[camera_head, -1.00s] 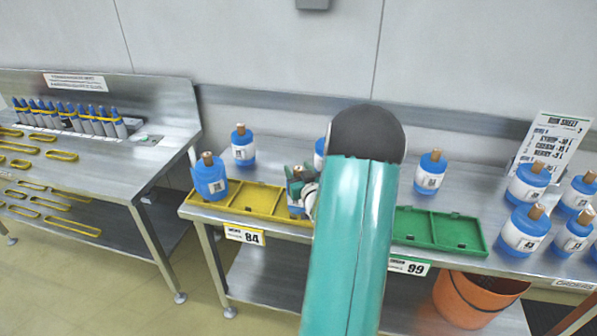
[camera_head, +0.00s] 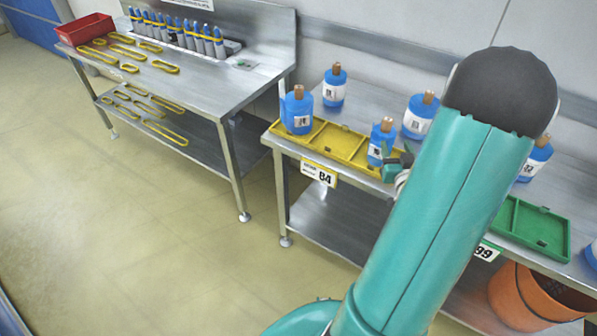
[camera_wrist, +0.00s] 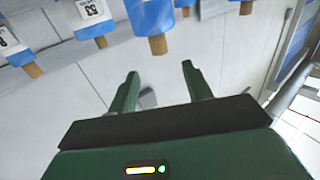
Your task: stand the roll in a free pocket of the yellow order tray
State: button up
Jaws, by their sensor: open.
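The yellow order tray (camera_head: 338,143) lies along the front edge of the steel bench. One blue roll (camera_head: 297,113) with a brown core stands upright at its left end. Another blue roll (camera_head: 381,141) stands upright at its right end, apparently in the right pocket; its base is partly hidden. The tray's middle pocket is empty. My gripper (camera_head: 398,165) is just right of and in front of that second roll, partly hidden by my arm. In the wrist view my gripper (camera_wrist: 160,78) is open with nothing between its fingers; a roll (camera_wrist: 152,15) shows beyond the fingertips.
More blue rolls, such as one (camera_head: 334,90) behind the tray and another (camera_head: 420,115), stand on the bench. A green tray (camera_head: 532,228) lies to the right, above an orange bucket (camera_head: 535,300). A second bench (camera_head: 215,85) with yellow loops and bottles stands left, across a floor gap.

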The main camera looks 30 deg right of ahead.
jog(key=w+a+r+n+g+y, duration=0.2)
jog(key=w+a+r, duration=0.3)
jog(key=a, duration=0.4)
jog(key=w+a+r+n+g+y, duration=0.1)
jog(key=w+a+r+g+y, duration=0.3)
jog(key=a, duration=0.6)
jog(key=s+a+r+n+g+y, duration=0.1)
jog(key=s+a+r, duration=0.1)
jog(key=s+a, duration=0.4)
jog(key=s+a+r+n+g+y, duration=0.2)
jog(key=s+a, duration=0.5)
jog(key=a, duration=1)
jog(key=shift+s+r+n+y, duration=0.15)
jog(key=shift+r+n+y, duration=0.15)
jog(key=shift+r, duration=0.4)
